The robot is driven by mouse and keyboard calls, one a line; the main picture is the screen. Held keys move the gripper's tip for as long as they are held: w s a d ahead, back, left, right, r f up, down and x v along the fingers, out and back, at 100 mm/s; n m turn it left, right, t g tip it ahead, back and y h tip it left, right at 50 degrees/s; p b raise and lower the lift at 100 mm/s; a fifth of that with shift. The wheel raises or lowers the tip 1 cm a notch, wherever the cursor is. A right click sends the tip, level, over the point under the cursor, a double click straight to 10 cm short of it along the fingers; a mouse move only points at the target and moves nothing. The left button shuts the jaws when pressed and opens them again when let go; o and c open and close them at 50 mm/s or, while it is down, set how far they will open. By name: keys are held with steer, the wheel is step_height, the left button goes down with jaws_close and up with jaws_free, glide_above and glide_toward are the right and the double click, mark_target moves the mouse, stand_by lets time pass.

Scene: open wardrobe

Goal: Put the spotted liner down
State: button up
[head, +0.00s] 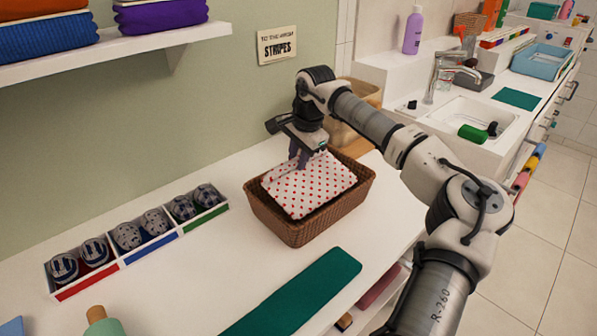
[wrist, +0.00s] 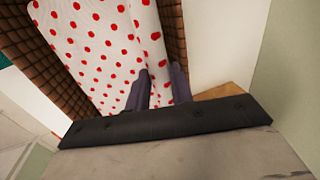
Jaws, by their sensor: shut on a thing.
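The spotted liner (head: 312,186) is white with red dots. It lies folded at the top of a brown wicker basket (head: 294,232), within the rim and slightly tilted. My gripper (head: 302,160) points down over the basket's far side and is shut on the liner's edge. In the wrist view the liner (wrist: 98,50) fills the space between the dark basket walls (wrist: 47,62), and my gripper's fingers (wrist: 160,88) pinch its near edge. Whether the liner touches the basket floor is hidden.
A divided tray of rolled socks (head: 140,238) stands to the left. A green strip (head: 295,295) lies in front. A second basket (head: 352,128) is behind my gripper, and a sink (head: 470,122) is at right. A shelf (head: 110,48) overhangs upper left.

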mark_target(298, 173)
steer(key=shift+f+p, duration=0.3)
steer(key=shift+f, duration=2.3)
steer(key=o, duration=0.7)
steer(key=shift+f, duration=0.1)
steer(key=b+v, duration=0.1)
steer(key=v, duration=1.1)
